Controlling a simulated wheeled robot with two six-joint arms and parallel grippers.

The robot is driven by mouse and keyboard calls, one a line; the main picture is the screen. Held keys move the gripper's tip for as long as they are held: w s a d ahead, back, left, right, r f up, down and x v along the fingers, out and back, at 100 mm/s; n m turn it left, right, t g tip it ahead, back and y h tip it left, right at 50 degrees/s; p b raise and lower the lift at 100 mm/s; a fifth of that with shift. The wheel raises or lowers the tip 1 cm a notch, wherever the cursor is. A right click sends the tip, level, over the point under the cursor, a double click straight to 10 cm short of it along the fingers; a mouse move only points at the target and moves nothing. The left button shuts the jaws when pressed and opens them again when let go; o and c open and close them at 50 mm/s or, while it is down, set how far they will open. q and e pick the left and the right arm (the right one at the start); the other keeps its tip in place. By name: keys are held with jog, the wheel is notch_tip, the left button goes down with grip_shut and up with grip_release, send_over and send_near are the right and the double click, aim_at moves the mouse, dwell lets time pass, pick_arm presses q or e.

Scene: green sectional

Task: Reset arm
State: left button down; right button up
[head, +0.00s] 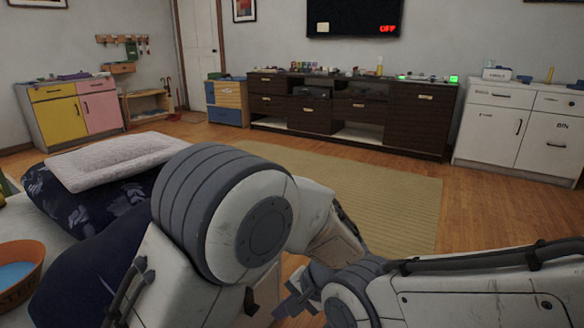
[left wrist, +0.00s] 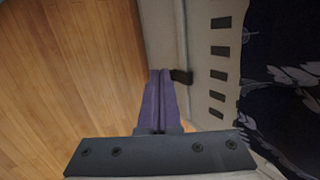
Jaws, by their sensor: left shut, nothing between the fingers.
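My left arm comes in from the left and bends across the middle of the head view. My left gripper (head: 291,303) shows low in the head view, partly covered by arm links. In the left wrist view its purple fingers (left wrist: 160,100) lie together with nothing between them. They point over a pale surface with dark slots, beside the wooden floor. My right arm enters from the lower right of the head view, but I cannot make out its gripper.
Dark floral fabric (head: 85,205) with a pale cushion (head: 115,160) lies left of my arm. An orange bowl (head: 20,270) stands at the left edge. A tan rug (head: 390,205) covers open floor ahead. A dark cabinet (head: 415,120) and white cabinet (head: 500,130) line the far wall.

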pick_arm(q)
jog(key=s+a+r+g+h+p, duration=0.1)
jog(key=s+r+h+p, duration=0.3)
jog(key=s+r, duration=0.5)
jog(key=s+a+r+g+h+p, duration=0.1)
jog(key=s+a+r+h+p, duration=0.15)
jog(key=s+r, duration=0.65)
notch_tip(320, 180, up, 35)
jog(key=s+p, duration=0.3)
jog(key=p, duration=3.5)
jog(key=shift+d+m+h, duration=0.35)
jog(key=shift+d+m, duration=0.05)
jog(key=shift+f, duration=0.15)
